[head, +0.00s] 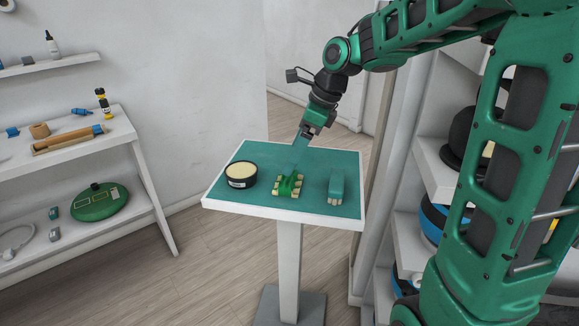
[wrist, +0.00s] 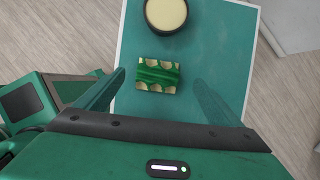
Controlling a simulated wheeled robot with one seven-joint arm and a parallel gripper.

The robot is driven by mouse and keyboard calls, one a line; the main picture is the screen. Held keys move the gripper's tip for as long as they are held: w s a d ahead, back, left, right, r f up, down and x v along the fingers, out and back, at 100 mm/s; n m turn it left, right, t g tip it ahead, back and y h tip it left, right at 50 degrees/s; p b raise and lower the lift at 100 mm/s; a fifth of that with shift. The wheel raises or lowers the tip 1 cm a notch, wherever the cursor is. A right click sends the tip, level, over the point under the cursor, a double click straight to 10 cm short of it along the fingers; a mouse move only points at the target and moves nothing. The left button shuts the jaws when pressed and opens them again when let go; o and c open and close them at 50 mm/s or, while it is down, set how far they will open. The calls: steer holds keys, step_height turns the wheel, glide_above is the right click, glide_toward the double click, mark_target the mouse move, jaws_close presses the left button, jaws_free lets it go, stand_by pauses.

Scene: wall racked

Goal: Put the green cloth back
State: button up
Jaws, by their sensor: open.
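The green cloth (head: 288,185) lies bunched in the middle of the small table's green top, with cream patches at its edges. In the wrist view the cloth (wrist: 158,69) shows as a green strip with scalloped cream shapes along both sides; I cannot tell whether these belong to it or to something under it. My gripper (head: 299,158) points down above the cloth. In the wrist view its two fingers are spread wide, and the cloth appears between the fingertips (wrist: 160,77). Nothing is held.
A round black tin with cream filling (head: 241,174) stands left of the cloth, and a teal brush-like block (head: 336,187) stands right. The small table has a white rim (head: 280,213). A shelf unit (head: 137,137) stands left; open shelving (head: 438,170) stands right.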

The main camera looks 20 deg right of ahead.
steer(key=s+d+f+n+h, duration=0.1)
steer(key=s+d+n, duration=0.4)
steer(key=s, duration=0.5)
steer(key=s+d+f+n+g+h, duration=0.1)
steer(key=s+d+n, duration=0.4)
steer(key=s, duration=0.5)
steer(key=s+d+f+n+g+h, duration=0.1)
steer(key=s+d+f+n, duration=0.2)
steer(key=s+d+n, duration=0.2)
steer(key=s+n, duration=0.3)
steer(key=s, duration=0.2)
steer(key=shift+s+d+h, duration=0.3)
steer(key=shift+d, duration=0.05)
steer(key=shift+f, duration=0.1)
steer(key=shift+w+f+g, duration=0.25)
steer(key=shift+w+g, duration=0.05)
steer(key=shift+w, duration=0.35)
